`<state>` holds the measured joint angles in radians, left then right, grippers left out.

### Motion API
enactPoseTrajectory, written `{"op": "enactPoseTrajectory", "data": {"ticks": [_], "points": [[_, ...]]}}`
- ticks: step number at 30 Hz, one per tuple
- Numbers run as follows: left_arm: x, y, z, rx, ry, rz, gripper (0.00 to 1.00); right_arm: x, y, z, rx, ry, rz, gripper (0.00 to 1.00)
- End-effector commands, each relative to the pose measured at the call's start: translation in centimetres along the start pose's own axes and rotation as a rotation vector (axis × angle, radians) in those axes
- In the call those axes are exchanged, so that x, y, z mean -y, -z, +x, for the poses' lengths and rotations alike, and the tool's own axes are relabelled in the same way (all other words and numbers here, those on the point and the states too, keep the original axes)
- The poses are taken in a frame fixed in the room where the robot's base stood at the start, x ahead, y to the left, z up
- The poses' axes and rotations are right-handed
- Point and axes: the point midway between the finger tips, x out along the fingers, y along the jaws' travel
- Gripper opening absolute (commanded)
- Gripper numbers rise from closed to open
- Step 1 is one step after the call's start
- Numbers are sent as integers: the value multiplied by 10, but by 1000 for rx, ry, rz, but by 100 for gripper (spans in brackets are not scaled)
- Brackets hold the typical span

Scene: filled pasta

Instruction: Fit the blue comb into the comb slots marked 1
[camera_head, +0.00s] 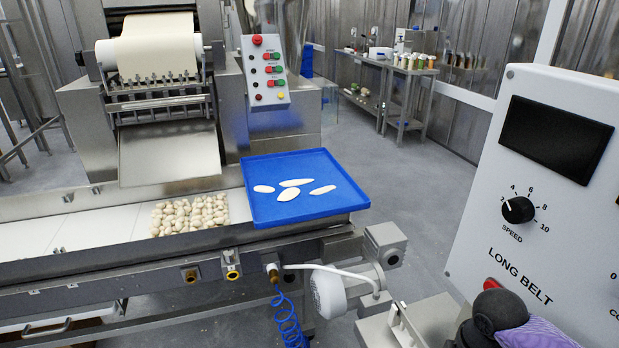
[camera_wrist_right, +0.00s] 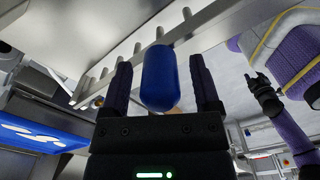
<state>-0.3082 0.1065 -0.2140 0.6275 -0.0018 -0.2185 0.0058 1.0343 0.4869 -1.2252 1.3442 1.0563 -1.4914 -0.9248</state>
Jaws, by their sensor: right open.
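In the right wrist view, my right gripper (camera_wrist_right: 160,62) is open. A rounded blue piece (camera_wrist_right: 158,85) shows between its fingers, with a gap on each side. It may be the handle of the blue comb; the rest of it is hidden. Behind it runs a metal bar with several short teeth (camera_wrist_right: 170,32). A dark claw-like end (camera_wrist_right: 265,95) of a purple arm shows at the right, probably my left gripper; its jaws are unclear. In the head view, only a black and purple part of my arm shows at bottom right. No slot marked 1 is legible.
A blue tray (camera_head: 262,213) with several pale dough pieces stands over the conveyor (camera_head: 115,218), which carries filled pasta (camera_head: 188,216). The LONG BELT control panel (camera_head: 540,230) stands close at the right. A grey motor (camera_head: 328,294) juts out low in front.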

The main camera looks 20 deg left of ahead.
Motion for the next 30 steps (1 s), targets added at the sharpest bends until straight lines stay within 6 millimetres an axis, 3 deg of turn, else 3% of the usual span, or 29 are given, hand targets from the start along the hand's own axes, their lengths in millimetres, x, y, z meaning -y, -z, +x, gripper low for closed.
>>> {"op": "enactPoseTrajectory", "data": {"ticks": [24,30], "points": [[2,-2,-7,5,4,-1,59,0,-1,-1,1,-1,1,79],[3,-1,-7,3,4,-1,59,0,-1,-1,1,0,1,37]]}}
